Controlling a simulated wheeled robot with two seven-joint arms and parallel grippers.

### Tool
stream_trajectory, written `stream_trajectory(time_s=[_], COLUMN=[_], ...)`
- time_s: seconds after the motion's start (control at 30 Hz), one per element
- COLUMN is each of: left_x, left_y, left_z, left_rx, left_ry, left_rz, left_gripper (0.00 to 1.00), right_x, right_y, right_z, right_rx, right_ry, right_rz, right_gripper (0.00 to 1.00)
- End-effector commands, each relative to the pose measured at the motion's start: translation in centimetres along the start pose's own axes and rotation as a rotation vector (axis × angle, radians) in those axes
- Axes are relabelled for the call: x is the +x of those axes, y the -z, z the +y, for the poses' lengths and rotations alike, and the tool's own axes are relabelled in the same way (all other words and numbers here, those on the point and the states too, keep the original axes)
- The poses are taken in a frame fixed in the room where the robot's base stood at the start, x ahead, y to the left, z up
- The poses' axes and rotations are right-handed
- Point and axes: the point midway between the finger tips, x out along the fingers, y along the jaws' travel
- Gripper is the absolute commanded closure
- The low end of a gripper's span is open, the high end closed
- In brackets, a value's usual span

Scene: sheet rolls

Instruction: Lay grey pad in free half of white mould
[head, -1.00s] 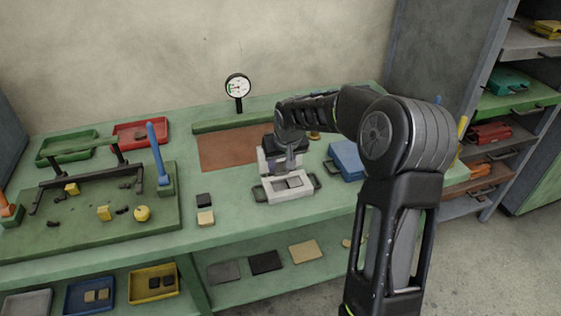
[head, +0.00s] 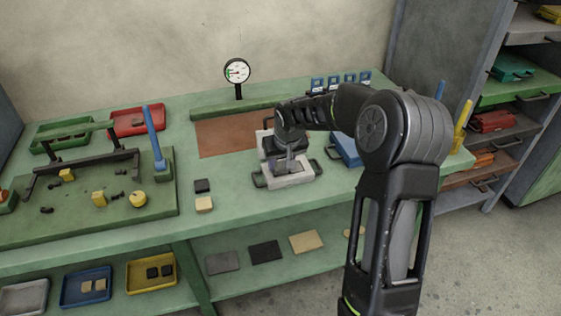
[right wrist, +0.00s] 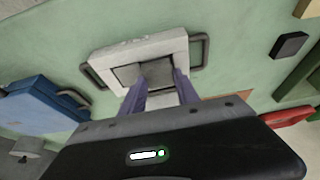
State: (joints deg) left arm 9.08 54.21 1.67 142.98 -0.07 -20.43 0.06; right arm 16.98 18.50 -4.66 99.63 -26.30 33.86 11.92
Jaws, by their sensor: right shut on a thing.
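The white mould (head: 290,181) lies on the green bench, with dark handles at its sides. It also shows in the right wrist view (right wrist: 110,55), a pale frame around a recess. My right gripper (head: 289,166) is over the mould, pointing down. In the right wrist view its fingers (right wrist: 160,80) are shut on a grey pad (right wrist: 156,70), which is at the recess. Another grey surface shows beside it in the recess. I cannot tell whether the held pad touches the mould's floor. The gripper hides part of the mould. My left gripper is not in view.
A blue box (head: 345,150) stands close right of the mould. A black block (head: 202,186) and a tan block (head: 204,204) lie to its left. A dial gauge (head: 237,71) stands behind, by a brown mat (head: 225,138). The bench front between is clear.

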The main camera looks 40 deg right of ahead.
Motion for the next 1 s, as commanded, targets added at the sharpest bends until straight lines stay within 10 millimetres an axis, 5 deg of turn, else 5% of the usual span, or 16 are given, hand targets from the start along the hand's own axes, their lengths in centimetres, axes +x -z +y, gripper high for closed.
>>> stream_trajectory(time_s=[0.3, 0.33, 0.6, 1.0], left_x=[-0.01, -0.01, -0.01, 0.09], left_y=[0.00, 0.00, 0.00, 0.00], left_z=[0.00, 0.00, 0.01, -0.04], left_rx=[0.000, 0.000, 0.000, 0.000], left_ry=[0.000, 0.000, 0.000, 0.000], left_rz=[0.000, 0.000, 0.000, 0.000], left_gripper=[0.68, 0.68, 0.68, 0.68], right_x=[-0.02, -0.02, -0.02, -0.71], right_y=[0.02, 0.02, 0.01, 0.03], right_z=[-0.01, -0.01, -0.01, 0.00], right_rx=[0.000, 0.000, 0.000, 0.000], right_ry=[0.000, 0.000, 0.000, 0.000], right_rz=[0.000, 0.000, 0.000, 0.001], right_gripper=[1.00, 0.60, 0.38, 0.37])
